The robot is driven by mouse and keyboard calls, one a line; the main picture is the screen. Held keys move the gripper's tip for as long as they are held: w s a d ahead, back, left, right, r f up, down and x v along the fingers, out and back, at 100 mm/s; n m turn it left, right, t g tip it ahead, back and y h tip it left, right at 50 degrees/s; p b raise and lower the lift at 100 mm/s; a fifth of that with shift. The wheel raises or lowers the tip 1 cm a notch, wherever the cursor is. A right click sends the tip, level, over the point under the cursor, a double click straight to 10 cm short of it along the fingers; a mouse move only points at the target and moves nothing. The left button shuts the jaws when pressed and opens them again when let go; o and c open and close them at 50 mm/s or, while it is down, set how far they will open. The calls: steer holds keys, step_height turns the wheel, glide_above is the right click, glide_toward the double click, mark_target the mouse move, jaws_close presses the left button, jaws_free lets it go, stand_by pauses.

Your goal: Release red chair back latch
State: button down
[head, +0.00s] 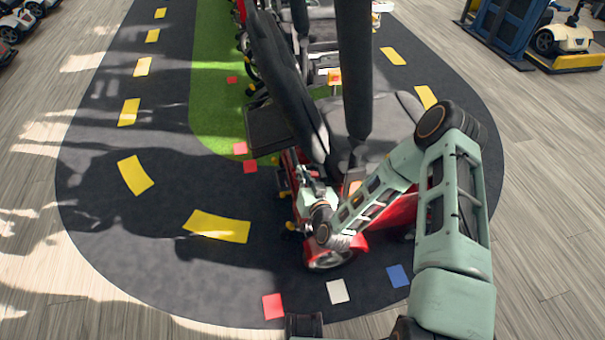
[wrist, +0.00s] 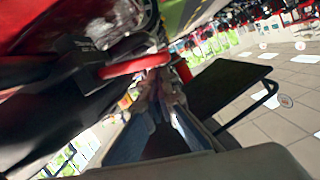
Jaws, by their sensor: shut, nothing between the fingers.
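A red scooter with a black chair stands in the middle of the head view. Its dark chair back (head: 287,85) leans to the left over the grey-black seat (head: 385,115). My gripper (head: 312,178) is low at the near side of the chair, by the base of the back. In the wrist view my gripper's fingers (wrist: 158,92) are shut and empty. A rounded red bar (wrist: 135,67) lies just beyond the fingertips; I cannot tell whether they touch it or whether it is the latch. Parts of the chair's underside are dark and blurred.
More scooters stand in a row behind. A dark flat panel (wrist: 230,85) with a black tube is close to the right of the fingers. A blue rack (head: 500,30) stands at the far right. The dark track (head: 165,240) is clear at the left.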

steer(key=shift+s+a+f+n, duration=0.1)
steer(key=shift+a+f+n, duration=0.2)
steer(key=shift+n, duration=0.2)
steer(key=f+n, duration=0.1)
steer(key=n+h+b, duration=0.1)
steer(key=f+n, duration=0.1)
steer(key=n, duration=0.1)
steer(key=shift+s+a+f+t+h+b, duration=0.15)
steer(key=shift+a+f+t+h+b, duration=0.15)
steer(key=shift+a+f+h+b, duration=0.1)
steer(key=shift+r, duration=0.1)
